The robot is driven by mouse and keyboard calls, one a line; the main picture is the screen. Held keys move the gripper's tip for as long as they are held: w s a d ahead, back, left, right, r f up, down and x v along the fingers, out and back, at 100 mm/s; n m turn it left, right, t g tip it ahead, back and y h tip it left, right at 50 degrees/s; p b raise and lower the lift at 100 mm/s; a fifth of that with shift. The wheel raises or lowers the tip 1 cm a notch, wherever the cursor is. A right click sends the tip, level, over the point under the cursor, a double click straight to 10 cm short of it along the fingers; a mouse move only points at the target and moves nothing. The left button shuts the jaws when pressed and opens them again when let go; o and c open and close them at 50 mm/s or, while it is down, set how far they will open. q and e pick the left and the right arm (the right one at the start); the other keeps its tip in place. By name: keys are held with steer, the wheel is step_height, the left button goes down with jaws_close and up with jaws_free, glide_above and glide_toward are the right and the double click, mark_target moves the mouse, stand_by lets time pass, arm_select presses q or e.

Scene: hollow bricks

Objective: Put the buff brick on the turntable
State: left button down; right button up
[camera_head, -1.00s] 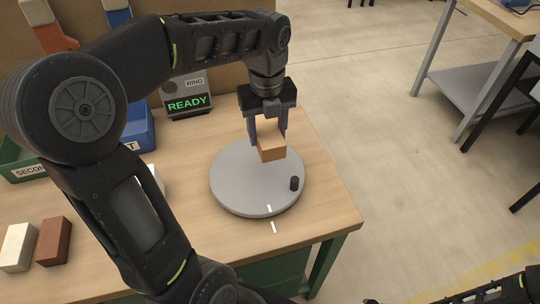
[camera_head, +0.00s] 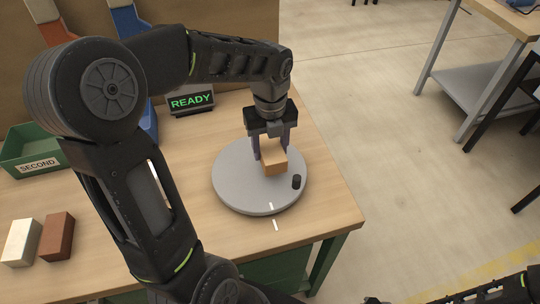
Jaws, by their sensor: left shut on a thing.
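The buff brick (camera_head: 274,161) is between the fingers of my left gripper (camera_head: 271,150), which is shut on it. The brick is over the round grey turntable (camera_head: 235,187), a little right of its middle. I cannot tell whether its underside touches the disc. A small black knob (camera_head: 297,181) stands on the turntable's right edge, close to the brick. My right gripper does not show clearly; only dark parts of my right arm are at the bottom right.
A cream brick (camera_head: 21,242) and a red-brown brick (camera_head: 57,237) lie at the table's left. A green bin (camera_head: 38,164) labelled SECOND and a display (camera_head: 191,103) reading READY stand behind. A blue bin (camera_head: 149,124) is partly hidden by my left arm. The table's front right is clear.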

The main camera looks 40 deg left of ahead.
mark_target(270, 146)
arm_select(q)
steer(key=shift+f, duration=1.85)
steer(key=shift+f, duration=0.1)
steer(key=c, duration=0.6)
jaws_free()
step_height(270, 146, up, 12)
steer(key=shift+r, duration=0.15)
